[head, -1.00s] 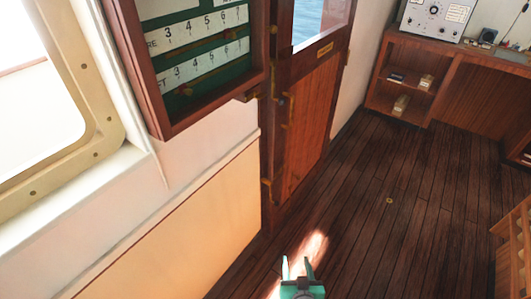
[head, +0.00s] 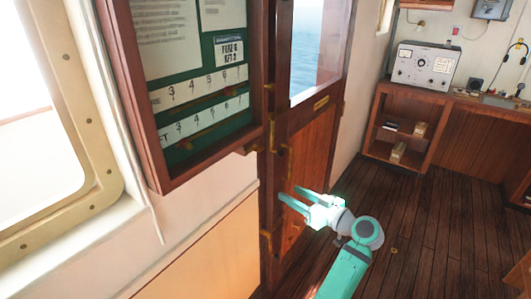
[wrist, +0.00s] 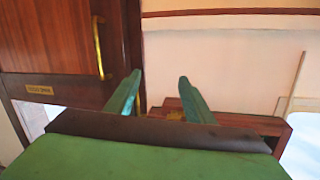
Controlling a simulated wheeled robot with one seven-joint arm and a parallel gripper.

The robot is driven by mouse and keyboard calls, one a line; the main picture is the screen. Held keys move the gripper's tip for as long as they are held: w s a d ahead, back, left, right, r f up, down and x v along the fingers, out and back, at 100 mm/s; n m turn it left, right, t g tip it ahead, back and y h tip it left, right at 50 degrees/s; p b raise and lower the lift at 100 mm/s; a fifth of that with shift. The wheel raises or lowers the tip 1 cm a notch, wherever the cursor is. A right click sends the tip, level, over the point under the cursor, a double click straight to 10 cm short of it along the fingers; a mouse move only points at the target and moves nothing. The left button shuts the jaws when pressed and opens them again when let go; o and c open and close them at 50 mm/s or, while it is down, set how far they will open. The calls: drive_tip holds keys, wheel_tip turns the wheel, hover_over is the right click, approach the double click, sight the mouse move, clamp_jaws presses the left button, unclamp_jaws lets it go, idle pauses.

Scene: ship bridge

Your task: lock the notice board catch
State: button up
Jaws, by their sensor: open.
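The notice board (head: 140,95) is a wood-framed case with a green backing, hung on the wall at the left in the head view. A small brass catch (head: 253,149) sits at its lower right corner. My gripper (head: 289,192) is open and empty, in front of the door, below and to the right of the catch. In the wrist view, my open gripper (wrist: 160,80) points at the wall. I cannot tell whether the catch is locked.
A wooden door (head: 308,150) with a window and brass fittings stands right of the board. A framed window (head: 95,150) is at the far left. A shelf desk with a grey radio set (head: 426,66) stands at the back right. The floor (head: 440,225) between is clear.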

sight(262, 150)
wheel_tip(262, 150, up, 13)
drive_tip(key=n+g+y, duration=0.2)
drive_tip(key=n+y, duration=0.2)
drive_tip(key=x, duration=1.1)
drive_tip(key=shift+a+f, duration=0.15)
drive_tip(key=shift+a, duration=0.2)
drive_tip(key=shift+s, duration=0.2)
drive_tip(key=shift+d, duration=0.2)
drive_tip(key=c, duration=1)
